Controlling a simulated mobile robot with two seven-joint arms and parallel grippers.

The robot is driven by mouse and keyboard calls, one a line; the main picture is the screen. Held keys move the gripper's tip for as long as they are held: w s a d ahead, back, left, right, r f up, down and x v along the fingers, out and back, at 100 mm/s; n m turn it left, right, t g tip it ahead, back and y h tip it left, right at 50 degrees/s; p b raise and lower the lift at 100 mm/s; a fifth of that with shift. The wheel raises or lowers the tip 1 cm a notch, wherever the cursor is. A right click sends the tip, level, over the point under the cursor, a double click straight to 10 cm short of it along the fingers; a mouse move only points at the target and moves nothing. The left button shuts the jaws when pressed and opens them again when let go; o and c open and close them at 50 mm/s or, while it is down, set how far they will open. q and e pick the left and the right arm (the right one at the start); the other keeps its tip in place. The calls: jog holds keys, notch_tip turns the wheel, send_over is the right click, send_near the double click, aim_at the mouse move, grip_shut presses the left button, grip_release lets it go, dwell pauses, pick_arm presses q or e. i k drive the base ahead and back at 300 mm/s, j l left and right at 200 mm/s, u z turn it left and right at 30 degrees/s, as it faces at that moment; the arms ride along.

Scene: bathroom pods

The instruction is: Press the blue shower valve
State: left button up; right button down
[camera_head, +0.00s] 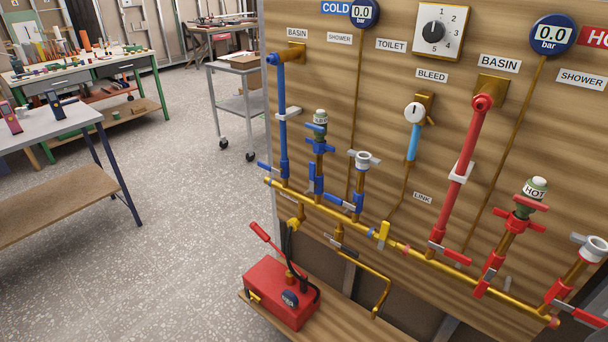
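On the wooden board, three cold-side risers with blue parts stand on a brass pipe (330,220). The left one is a tall blue pipe below the BASIN label, with a blue lever (268,168) near its foot. The right one has an open grey top (363,159) and a slanted blue lever (340,202) low down. The cold SHOWER label (339,38) is above; I cannot tell for certain which lever belongs to it. Neither of my grippers shows.
Red levers (450,252) sit on the hot side at right. A red pump box (281,293) with a raised handle stands on a wooden ledge below the brass pipe. Benches and a grey trolley (238,105) stand at left, with open speckled floor between.

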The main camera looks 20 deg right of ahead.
aim_at(312, 165)
jog(key=i+j, duration=0.15)
jog(key=j, duration=0.2)
jog(key=i+j+z, duration=0.1)
jog(key=j, duration=0.3)
jog(key=i+j, duration=0.15)
jog(key=j, duration=0.2)
